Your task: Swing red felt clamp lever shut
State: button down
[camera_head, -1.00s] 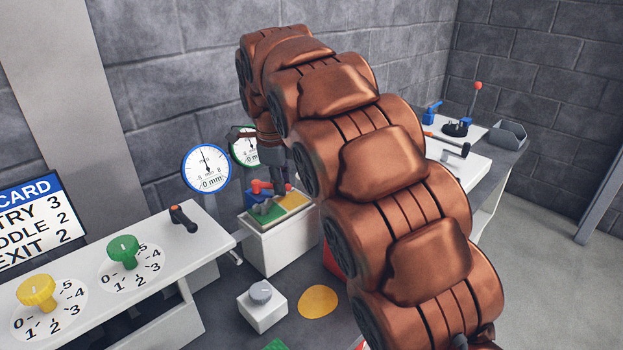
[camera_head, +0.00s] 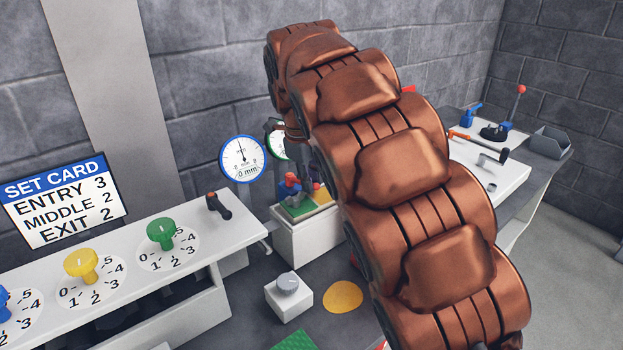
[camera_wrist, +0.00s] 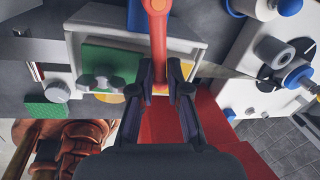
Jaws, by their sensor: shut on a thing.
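The red clamp lever (camera_wrist: 157,40) runs down from the top of the wrist view. The two fingers of my gripper (camera_wrist: 163,82) are closed around its lower part. The lever sits above a pale block (camera_wrist: 190,43) with a green pad (camera_wrist: 125,64) and a yellow pad (camera_wrist: 187,70). In the head view the white block (camera_head: 305,238) carries the same pads, with blue and red clamp parts (camera_head: 292,182) above. My arm hides much of the clamp and lever there.
Dial gauges (camera_head: 242,158) stand behind the block. A white shelf with a green knob (camera_head: 161,232) and a yellow knob (camera_head: 81,264) is at left. A small white box with a grey knob (camera_head: 288,284) stands in front. A white bench with tools (camera_head: 490,160) is at right.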

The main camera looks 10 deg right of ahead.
jog(key=c, duration=1.1)
grip_release()
jog(key=shift+w, duration=0.1)
jog(key=shift+c, duration=0.2)
notch_tip(320, 180, up, 8)
jog(key=s+a, duration=0.1)
jog(key=shift+a, duration=0.1)
